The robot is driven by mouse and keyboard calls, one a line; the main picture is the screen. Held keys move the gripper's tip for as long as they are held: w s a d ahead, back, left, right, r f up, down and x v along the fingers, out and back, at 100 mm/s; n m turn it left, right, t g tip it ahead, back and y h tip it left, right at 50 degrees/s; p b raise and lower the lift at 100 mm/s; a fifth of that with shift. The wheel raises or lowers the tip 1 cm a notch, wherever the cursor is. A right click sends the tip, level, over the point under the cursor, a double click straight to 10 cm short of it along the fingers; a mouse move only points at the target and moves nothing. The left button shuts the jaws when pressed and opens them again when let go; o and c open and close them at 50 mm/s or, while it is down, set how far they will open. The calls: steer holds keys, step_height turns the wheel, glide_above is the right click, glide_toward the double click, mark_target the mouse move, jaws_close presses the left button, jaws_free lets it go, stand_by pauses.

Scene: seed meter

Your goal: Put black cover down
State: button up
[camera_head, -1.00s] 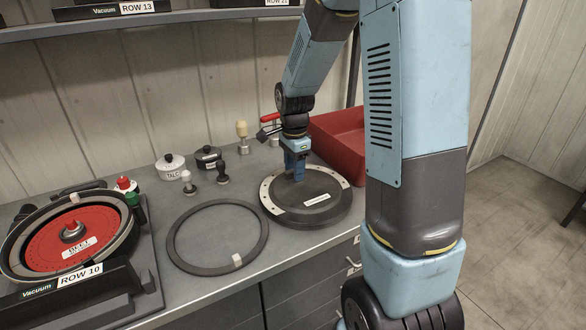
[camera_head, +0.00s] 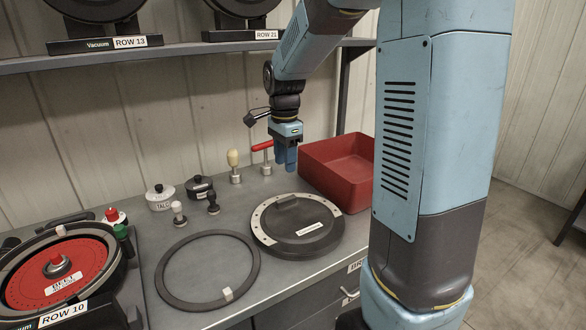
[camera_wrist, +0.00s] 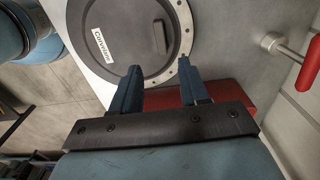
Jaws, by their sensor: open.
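The round black cover (camera_head: 298,226) lies flat on the grey bench, right of a dark ring. It has a pale holed rim along its left and back edge, a raised black grip and a white label. It also shows in the wrist view (camera_wrist: 125,40), beyond the fingertips. My gripper (camera_head: 286,168) is open and empty above and behind the cover, clear of it. In the wrist view its two blue fingers (camera_wrist: 160,75) stand apart with nothing between them.
A red bin (camera_head: 338,172) stands right of the cover, close to my gripper. A red-handled tool (camera_head: 266,160) and a cream-knobbed tool (camera_head: 234,165) stand behind. The dark ring (camera_head: 208,270) lies left. The ROW 10 seed meter (camera_head: 60,270) is at far left.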

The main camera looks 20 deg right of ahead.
steer(key=s+r+n+t, duration=0.2)
steer(key=s+r+n, duration=0.2)
steer(key=s+n, duration=0.3)
steer(key=s+r+n+t, duration=0.3)
steer(key=s+r+n, duration=0.2)
steer(key=s, duration=1.1)
steer(key=n, duration=0.3)
steer(key=shift+s+d+n+t, duration=0.25)
steer(key=shift+d+n+t, duration=0.05)
steer(key=shift+s, duration=0.1)
